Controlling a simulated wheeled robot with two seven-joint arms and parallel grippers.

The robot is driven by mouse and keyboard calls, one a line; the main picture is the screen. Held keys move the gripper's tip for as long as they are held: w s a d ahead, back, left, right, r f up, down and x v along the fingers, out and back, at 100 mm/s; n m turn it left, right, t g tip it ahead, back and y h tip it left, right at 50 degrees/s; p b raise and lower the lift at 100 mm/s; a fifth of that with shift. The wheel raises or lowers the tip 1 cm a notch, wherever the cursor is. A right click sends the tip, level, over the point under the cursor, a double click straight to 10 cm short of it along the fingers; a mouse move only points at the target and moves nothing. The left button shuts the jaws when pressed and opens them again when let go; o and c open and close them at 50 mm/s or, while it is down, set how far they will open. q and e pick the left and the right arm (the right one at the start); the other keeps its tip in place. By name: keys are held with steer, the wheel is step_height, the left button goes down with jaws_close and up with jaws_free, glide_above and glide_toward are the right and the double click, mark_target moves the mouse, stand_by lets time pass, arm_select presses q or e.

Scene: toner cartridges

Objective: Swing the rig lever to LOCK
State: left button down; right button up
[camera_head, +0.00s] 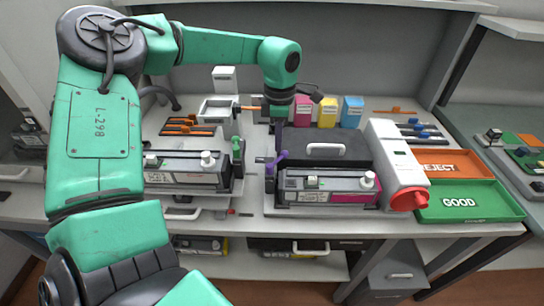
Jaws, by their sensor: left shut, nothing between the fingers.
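A purple lever (274,160) stands at the left end of the right-hand rig, beside a grey and black toner cartridge (325,184). A green lever-like part (237,149) stands at the right end of the left-hand holder, beside another cartridge (180,168). My left gripper (278,133) reaches down from above, just over the purple lever. Its fingers are shut with nothing between them. I cannot tell whether they touch the lever. No LOCK mark is legible. My right gripper is not in view.
A white machine (396,160) with a red knob (408,199) stands right of the rig. An orange REJECT tray (455,165) and a green GOOD tray (470,203) lie farther right. Small coloured boxes (327,112) stand behind. Orange-handled tools (190,127) lie back left.

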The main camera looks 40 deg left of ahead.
arm_select(q)
steer(key=shift+w+d+b, duration=0.15)
steer(key=shift+d+b, duration=0.15)
steer(key=shift+d, duration=0.45)
steer(key=shift+d+b, duration=0.3)
steer(key=shift+d, duration=0.05)
stand_by(0.3)
